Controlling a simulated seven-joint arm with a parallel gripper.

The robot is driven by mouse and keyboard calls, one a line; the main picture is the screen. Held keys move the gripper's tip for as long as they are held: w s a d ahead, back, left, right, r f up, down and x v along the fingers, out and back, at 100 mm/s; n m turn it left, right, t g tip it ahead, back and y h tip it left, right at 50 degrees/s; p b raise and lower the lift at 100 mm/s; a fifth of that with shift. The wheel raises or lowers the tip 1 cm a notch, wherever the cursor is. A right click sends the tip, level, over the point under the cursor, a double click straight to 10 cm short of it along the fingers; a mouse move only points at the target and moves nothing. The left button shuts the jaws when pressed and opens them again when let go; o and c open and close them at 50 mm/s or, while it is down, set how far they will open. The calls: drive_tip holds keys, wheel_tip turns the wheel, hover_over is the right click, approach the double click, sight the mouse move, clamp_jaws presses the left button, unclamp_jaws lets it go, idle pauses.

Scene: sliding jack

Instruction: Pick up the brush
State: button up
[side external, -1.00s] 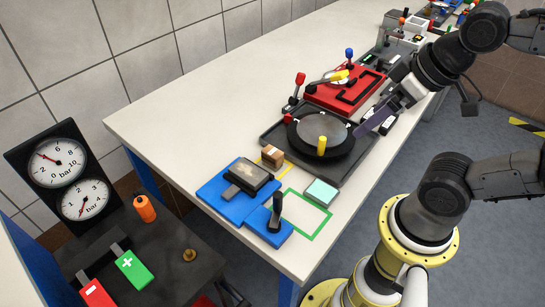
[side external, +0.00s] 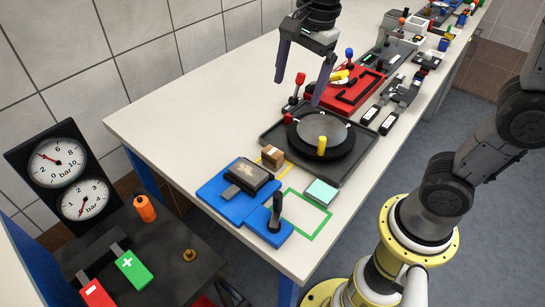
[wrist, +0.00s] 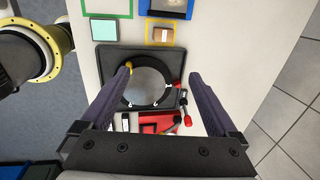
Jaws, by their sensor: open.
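A small brown block (side external: 273,155), which I take for the brush, sits in a yellow outlined square on the pale table. It also shows near the top of the wrist view (wrist: 161,35). My gripper (side external: 299,92) is open and empty, pointing down above the table, behind the round black turntable in the side view. In the wrist view my gripper (wrist: 160,73) has its fingers spread across the turntable, with the block farther out beyond the fingertips. Nothing lies between the fingers.
The round black turntable (side external: 340,157) with a yellow knob stands on a dark tray (side external: 275,136). A red box (side external: 345,97) and levers with red and blue knobs are behind it. A blue fixture (side external: 213,193) and a teal pad (side external: 322,192) are in front. The left table side is clear.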

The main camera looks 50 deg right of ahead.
drive_tip(key=g, duration=0.2)
hover_over(272, 151)
wheel_tip(272, 151, down, 5)
drive_tip(key=f, duration=0.8)
drive_tip(key=shift+s+a+f, duration=0.15)
drive_tip(key=shift+a+f, duration=0.2)
drive_tip(key=shift+d+f, duration=0.2)
drive_tip(key=shift+f, duration=1.35)
drive_tip(key=shift+d+f, duration=0.2)
drive_tip(key=shift+f, duration=1.35)
drive_tip(key=c, duration=1.5)
drive_tip(key=shift+o, duration=0.2)
drive_tip(key=shift+r, duration=0.1)
drive_tip(key=shift+r, duration=0.45)
wheel_tip(272, 151, up, 2)
drive_tip(key=shift+r, duration=0.2)
drive_tip(key=s+d+r, duration=0.2)
drive_tip(key=s+r, duration=0.7)
drive_tip(key=s, duration=0.4)
drive_tip(key=shift+s+d+r, duration=0.2)
drive_tip(key=shift+s+r, duration=0.1)
